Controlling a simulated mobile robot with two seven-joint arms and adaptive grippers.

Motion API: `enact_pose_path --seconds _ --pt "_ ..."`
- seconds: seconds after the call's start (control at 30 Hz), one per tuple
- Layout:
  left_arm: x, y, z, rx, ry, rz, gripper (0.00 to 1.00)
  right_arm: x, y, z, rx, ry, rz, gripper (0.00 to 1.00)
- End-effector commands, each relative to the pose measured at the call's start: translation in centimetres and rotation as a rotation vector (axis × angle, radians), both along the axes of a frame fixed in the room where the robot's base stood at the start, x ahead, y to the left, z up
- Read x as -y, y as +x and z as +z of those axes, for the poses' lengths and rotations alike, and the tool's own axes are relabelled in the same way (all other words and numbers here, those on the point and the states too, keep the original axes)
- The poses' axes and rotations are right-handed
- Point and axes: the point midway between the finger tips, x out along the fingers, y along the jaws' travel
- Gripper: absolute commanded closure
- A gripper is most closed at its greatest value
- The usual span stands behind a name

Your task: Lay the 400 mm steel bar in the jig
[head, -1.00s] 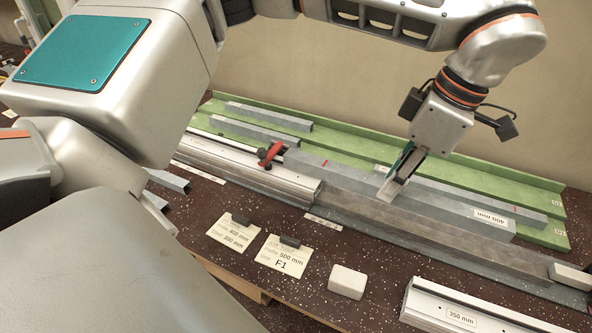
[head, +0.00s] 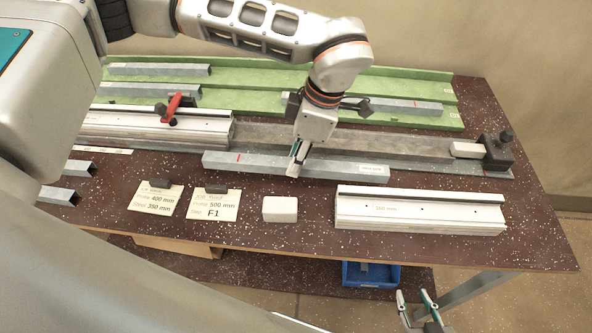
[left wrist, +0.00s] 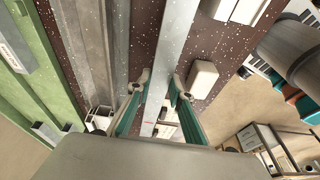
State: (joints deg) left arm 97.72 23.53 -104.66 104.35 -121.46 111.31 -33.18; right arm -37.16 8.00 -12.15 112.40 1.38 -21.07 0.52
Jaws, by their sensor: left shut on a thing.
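The steel bar (head: 340,168) is a long grey square bar with a red mark and a white label. My left gripper (head: 294,166) is shut on it near its middle. The bar lies level in front of the jig (head: 270,137), roughly parallel to it; I cannot tell whether it touches the bench. In the left wrist view the bar (left wrist: 177,40) runs between the fingers. The jig is a grey channel with a dark end stop (head: 497,152) at the right and a red clamp (head: 175,108) over the left profile. My right gripper (head: 420,304) is open and empty at the bottom, off the bench.
A green rack (head: 440,118) with several grey bars stands behind the jig. A pale block (head: 467,150) sits beside the end stop. In front are a white block (head: 280,209), two cards (head: 228,208) and an aluminium profile (head: 420,215). A blue bin (head: 371,274) is below.

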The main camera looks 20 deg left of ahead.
Motion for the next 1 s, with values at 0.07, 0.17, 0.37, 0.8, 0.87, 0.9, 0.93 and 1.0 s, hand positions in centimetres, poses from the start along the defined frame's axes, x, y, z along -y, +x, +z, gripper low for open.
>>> enact_pose_path --seconds 0.07,0.17,0.37,0.8,0.87,0.9,0.93,1.0 --pt "0.0 0.0 -0.3 0.001 -0.001 0.0 1.0 0.0 0.0 0.0 0.0 0.0 0.0 0.66" --pt "0.0 0.0 -1.0 0.0 0.0 0.0 1.0 0.0 0.0 0.0 0.0 0.0 0.0 0.66" --pt "0.0 0.0 -3.8 -0.002 0.001 0.001 1.0 0.0 0.0 0.0 0.0 0.0 0.0 0.66" --pt "0.0 0.0 -4.8 0.001 0.0 0.0 1.0 0.0 0.0 -0.2 -0.001 0.0 0.001 0.66" --pt "0.0 0.0 -4.8 0.001 0.0 0.0 0.69 0.0 0.0 -0.2 -0.001 0.0 0.001 0.66" --pt "0.0 0.0 -4.8 0.001 0.0 0.0 0.63 0.0 0.0 -0.1 0.0 0.001 0.001 0.66" --pt "0.0 0.0 -4.8 0.001 0.0 0.0 0.63 0.0 0.0 -0.1 0.0 0.001 0.001 0.66" --pt "0.0 0.0 -4.8 0.001 0.0 0.0 0.63 0.0 0.0 -0.1 0.0 0.001 0.001 0.66"
